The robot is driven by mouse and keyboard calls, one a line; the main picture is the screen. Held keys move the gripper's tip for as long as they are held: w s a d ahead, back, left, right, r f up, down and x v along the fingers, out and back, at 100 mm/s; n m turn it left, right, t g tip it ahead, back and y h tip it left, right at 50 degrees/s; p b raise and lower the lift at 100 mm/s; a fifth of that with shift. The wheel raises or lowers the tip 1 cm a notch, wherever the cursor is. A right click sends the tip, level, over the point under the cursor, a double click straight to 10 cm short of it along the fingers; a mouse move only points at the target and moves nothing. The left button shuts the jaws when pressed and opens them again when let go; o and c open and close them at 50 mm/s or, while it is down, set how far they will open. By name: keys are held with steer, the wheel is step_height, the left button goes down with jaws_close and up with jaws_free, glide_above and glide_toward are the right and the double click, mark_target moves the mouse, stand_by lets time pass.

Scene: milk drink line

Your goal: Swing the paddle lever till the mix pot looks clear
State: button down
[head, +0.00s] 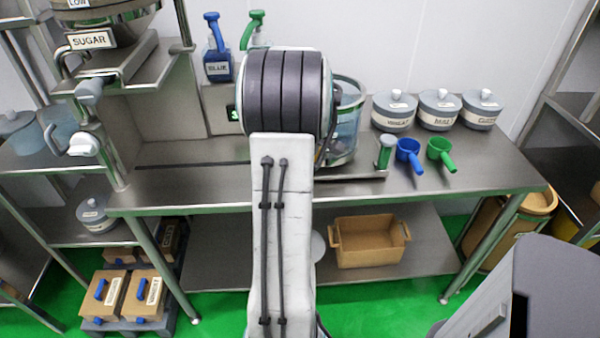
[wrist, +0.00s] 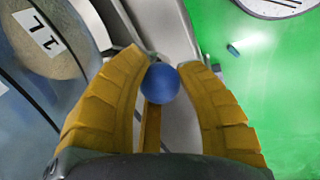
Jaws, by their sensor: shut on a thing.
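In the wrist view, my gripper (wrist: 165,80) has its yellow fingers closed around a blue ball knob (wrist: 160,84), which looks like the end of the paddle lever. The lever's shaft is mostly hidden. A round see-through pot (wrist: 20,85) at the left edge, probably the mix pot, has a "1L" label (wrist: 40,33) and a tan surface (wrist: 55,62) inside. The wrist view does not show clearly whether that is dry powder or mixed liquid. In the head view, a clear pot (head: 345,124) stands on the bench, partly behind my arm; my gripper is hidden there.
Blue (head: 408,155) and green (head: 439,152) scoops lie on the steel bench (head: 450,186), with several lidded jars (head: 394,113) behind them. A sugar hopper (head: 92,40) stands at the left. Pump bottles (head: 217,58) stand at the back.

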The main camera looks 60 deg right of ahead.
steer(key=shift+w+r, duration=0.1)
steer(key=shift+w, duration=0.4)
steer(key=shift+d, duration=0.1)
steer(key=c, duration=0.8)
jaws_free()
step_height(320, 180, up, 12)
steer(key=s+a, duration=0.1)
steer(key=a, duration=0.1)
steer(key=shift+a, duration=0.1)
